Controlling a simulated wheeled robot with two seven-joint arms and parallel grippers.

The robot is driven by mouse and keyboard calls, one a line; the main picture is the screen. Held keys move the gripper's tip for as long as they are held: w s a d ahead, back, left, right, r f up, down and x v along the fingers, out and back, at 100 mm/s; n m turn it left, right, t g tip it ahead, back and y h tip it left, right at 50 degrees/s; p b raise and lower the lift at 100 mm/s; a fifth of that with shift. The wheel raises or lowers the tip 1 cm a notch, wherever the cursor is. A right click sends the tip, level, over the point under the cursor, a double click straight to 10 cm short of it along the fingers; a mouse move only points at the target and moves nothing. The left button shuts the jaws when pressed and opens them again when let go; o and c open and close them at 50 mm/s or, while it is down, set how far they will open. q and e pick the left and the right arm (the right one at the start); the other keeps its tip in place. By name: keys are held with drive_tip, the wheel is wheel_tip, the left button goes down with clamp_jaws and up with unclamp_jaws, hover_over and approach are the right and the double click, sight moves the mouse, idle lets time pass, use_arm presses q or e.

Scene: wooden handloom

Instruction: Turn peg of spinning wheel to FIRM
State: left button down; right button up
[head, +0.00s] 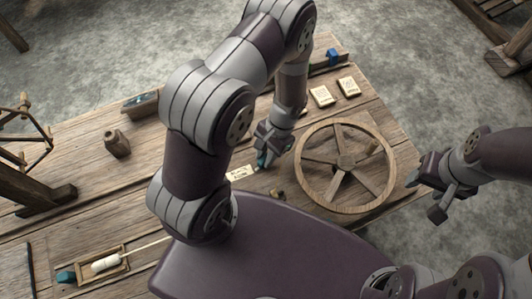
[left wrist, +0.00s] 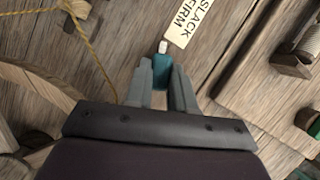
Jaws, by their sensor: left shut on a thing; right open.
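The spinning wheel (head: 345,161) lies on the right of the wooden table, its spoked wheel seen from above. My left gripper (head: 266,157) is just left of it, low over the table. In the left wrist view its two fingers (left wrist: 161,88) are shut on the teal peg (left wrist: 161,70), whose lower part they hide. The peg's white tip (left wrist: 163,47) points at the near end of the SLACK/FIRM label (left wrist: 189,20); I cannot tell which word it marks. The label also shows in the head view (head: 241,172). My right gripper (head: 426,192) is open and empty, right of the wheel.
A cord (left wrist: 95,40) hangs near the peg.

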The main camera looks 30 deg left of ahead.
use_arm(q)
drive_tip(key=c, duration=1)
unclamp_jaws()
drive_tip(key=shift+o, duration=0.2)
drive_tip(key=p+v, duration=0.2)
drive_tip(key=v, duration=1)
drive_tip(key=shift+r, duration=0.4)
drive_tip(key=shift+d, duration=0.15)
